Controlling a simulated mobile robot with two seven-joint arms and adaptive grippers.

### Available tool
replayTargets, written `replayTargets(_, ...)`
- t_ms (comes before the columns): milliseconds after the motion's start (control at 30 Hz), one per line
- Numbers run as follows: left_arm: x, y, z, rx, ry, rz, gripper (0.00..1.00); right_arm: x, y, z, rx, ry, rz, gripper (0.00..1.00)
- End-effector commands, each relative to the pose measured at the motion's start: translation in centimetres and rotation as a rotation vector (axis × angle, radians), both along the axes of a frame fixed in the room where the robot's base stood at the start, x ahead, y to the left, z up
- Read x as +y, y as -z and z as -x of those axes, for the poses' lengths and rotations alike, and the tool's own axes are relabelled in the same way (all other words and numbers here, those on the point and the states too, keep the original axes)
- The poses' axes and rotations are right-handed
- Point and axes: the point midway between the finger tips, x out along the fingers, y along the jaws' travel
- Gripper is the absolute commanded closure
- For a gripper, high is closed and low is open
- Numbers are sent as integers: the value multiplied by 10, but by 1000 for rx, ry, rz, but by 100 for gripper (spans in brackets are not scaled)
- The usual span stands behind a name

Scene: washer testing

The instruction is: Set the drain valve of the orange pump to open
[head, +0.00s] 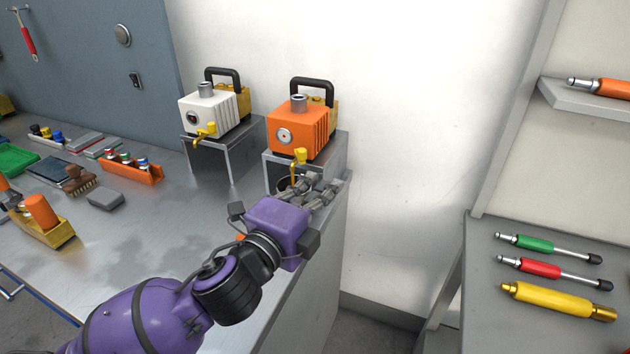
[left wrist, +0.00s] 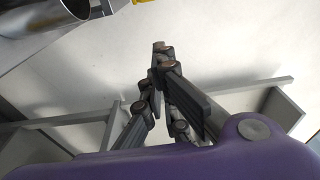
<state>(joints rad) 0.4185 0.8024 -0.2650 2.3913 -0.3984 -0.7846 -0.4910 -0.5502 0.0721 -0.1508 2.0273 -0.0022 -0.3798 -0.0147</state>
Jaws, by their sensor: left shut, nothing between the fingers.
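The orange pump (head: 310,128) with a black handle sits on a metal stand (head: 335,160) at the right end of the bench. Its yellow drain valve (head: 300,155) is on the lower front; a thin yellow part hangs down below the knob. My left gripper (head: 325,185) is just below and right of the valve, beside the stand, its fingers shut with nothing between them. In the left wrist view its fingertips (left wrist: 160,48) meet in front of a pale surface. A sliver of yellow shows at that view's top edge. I cannot tell whether the gripper touches anything. My right gripper is out of view.
A metal cylinder (left wrist: 40,14) is close to the left gripper. A white pump (head: 205,112) with a yellow valve stands on another stand to the left. Trays and tools cover the bench's left. A shelf (head: 540,270) at right holds several tools.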

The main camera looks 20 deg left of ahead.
Motion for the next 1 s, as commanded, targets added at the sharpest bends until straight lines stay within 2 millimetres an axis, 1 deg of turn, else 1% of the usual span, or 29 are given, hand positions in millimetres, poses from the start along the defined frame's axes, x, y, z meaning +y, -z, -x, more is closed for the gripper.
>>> replayTargets(33, -2, -3, -11, -3, 0, -1, 100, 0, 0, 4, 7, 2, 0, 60)
replayTargets(133, -5, -4, -32, -5, 0, -1, 100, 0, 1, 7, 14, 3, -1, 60)
replayTargets(300, -10, -4, -66, -4, -1, -1, 100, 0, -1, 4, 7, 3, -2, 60)
replayTargets(367, -12, -4, -76, -4, -1, -1, 100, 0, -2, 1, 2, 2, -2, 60)
replayTargets(400, -9, -2, -78, 0, -2, -3, 100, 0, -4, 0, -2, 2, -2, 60)
replayTargets(500, 8, 0, -73, 0, -3, -5, 100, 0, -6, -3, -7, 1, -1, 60)
replayTargets(633, 21, 0, -70, 0, -2, -2, 100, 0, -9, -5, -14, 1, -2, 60)
replayTargets(800, 27, 1, -69, 0, -1, 0, 100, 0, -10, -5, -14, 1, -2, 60)
replayTargets(1000, 28, 1, -69, -1, -1, 0, 100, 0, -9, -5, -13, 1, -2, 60)
